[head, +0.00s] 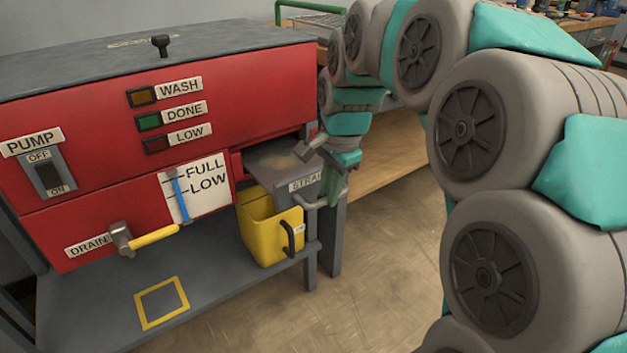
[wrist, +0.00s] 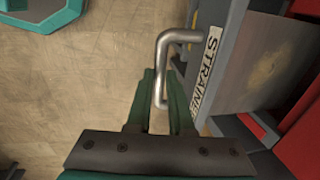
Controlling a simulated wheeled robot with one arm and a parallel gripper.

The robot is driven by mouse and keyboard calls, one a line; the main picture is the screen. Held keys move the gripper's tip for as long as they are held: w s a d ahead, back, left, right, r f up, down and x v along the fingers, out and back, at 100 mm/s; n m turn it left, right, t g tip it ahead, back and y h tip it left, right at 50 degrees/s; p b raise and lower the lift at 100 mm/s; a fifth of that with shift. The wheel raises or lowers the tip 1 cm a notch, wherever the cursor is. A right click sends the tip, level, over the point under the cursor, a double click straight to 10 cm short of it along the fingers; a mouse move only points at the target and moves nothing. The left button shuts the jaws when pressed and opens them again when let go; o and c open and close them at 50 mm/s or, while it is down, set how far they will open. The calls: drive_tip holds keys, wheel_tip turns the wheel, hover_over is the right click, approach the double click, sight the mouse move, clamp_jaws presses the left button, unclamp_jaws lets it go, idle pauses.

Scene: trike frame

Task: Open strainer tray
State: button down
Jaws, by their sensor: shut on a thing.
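The strainer tray (head: 275,162) is a grey drawer with a "STRAINER" label on its front. It sticks out of the slot in the red machine, and a brownish patch shows on its upper side. In the wrist view the tray (wrist: 235,75) is at the right. Its bent metal handle (wrist: 178,36) runs down between my gripper's green fingers (wrist: 162,88). My gripper (head: 337,188) is shut on this handle, at the tray's front right in the head view. The label is partly hidden by my arm there.
A yellow bin (head: 262,228) with a dark handle stands on the grey lower shelf (head: 215,285), below the tray. The drain valve's yellow lever (head: 154,236) juts out at the left. The floor (head: 375,250) in front of the tray is clear.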

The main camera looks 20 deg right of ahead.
drive_tip(key=shift+s+d, duration=0.25)
drive_tip(key=shift+s, duration=0.5)
drive_tip(key=shift+s+d, duration=0.25)
drive_tip(key=shift+s, duration=0.5)
drive_tip(key=c, duration=0.8)
unclamp_jaws()
wheel_tip(320, 180, up, 8)
drive_tip(key=s, duration=0.1)
drive_tip(key=shift+s+d+f, duration=0.15)
drive_tip(key=shift+d, duration=0.05)
